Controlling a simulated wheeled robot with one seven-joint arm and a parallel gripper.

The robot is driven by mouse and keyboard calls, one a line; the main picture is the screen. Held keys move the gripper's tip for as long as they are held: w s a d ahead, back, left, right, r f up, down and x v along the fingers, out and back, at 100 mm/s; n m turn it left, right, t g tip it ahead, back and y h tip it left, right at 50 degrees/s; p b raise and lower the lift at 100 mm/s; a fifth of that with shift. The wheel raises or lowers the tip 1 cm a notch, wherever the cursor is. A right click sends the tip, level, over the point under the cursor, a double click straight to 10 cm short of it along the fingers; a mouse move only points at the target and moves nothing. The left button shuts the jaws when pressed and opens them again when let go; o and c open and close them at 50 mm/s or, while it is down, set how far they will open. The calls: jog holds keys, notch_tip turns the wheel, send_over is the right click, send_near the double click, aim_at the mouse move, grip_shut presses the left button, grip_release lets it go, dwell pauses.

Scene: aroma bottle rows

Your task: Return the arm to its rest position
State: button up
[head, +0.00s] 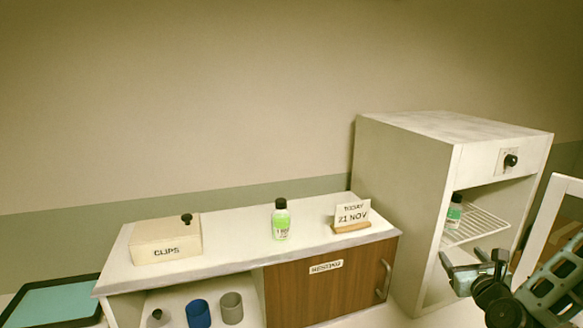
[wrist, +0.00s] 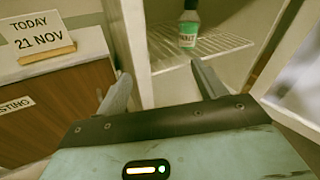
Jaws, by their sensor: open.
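My gripper (head: 478,268) is at the lower right of the head view, in front of the open white cabinet. In the wrist view my gripper (wrist: 160,88) has its two fingers spread apart with nothing between them. A green bottle with a dark cap (head: 454,212) stands on the wire shelf inside the cabinet. It also shows in the wrist view (wrist: 188,30), beyond the fingertips and apart from them. Another green bottle with a black cap (head: 281,220) stands upright on the white counter, away from my gripper.
The white cabinet (head: 400,200) has its door (head: 552,215) open at the right, near my arm. Its wire shelf (head: 476,226) has bare room. The counter (head: 235,222) holds a CLIPS box (head: 165,241) and a date sign (head: 352,215). Blue (head: 198,314) and grey (head: 231,308) cups stand below.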

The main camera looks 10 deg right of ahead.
jog(key=w+a+f+n+g+y+b, duration=0.15)
jog(key=a+n+g+y, duration=0.3)
jog(key=a+n, duration=0.8)
jog(key=w+a+f+n+g+y+b, duration=0.1)
jog(key=a+f+n+g+y+b, duration=0.3)
jog(key=a+n, duration=0.9)
jog(key=s+a+r+n+g, duration=0.2)
jog(key=s+a+n, duration=0.2)
jog(key=s+n, duration=0.2)
jog(key=s+a+r+n+g+h+b, duration=0.1)
jog(key=s+a+r+n+g, duration=0.2)
jog(key=s, duration=0.7)
jog(key=s+a+r+n+g+h+b, duration=0.1)
jog(key=s+a+r+n+g, duration=0.1)
jog(key=s+a+n, duration=0.5)
jog(key=s+n, duration=0.1)
jog(key=n, duration=0.3)
jog(key=shift+s+a+r, duration=0.15)
jog(key=shift+s+a, duration=0.05)
jog(key=shift+s, duration=0.05)
jog(key=shift+s+r, duration=0.1)
jog(key=shift+s, duration=0.15)
jog(key=shift+c, duration=0.3)
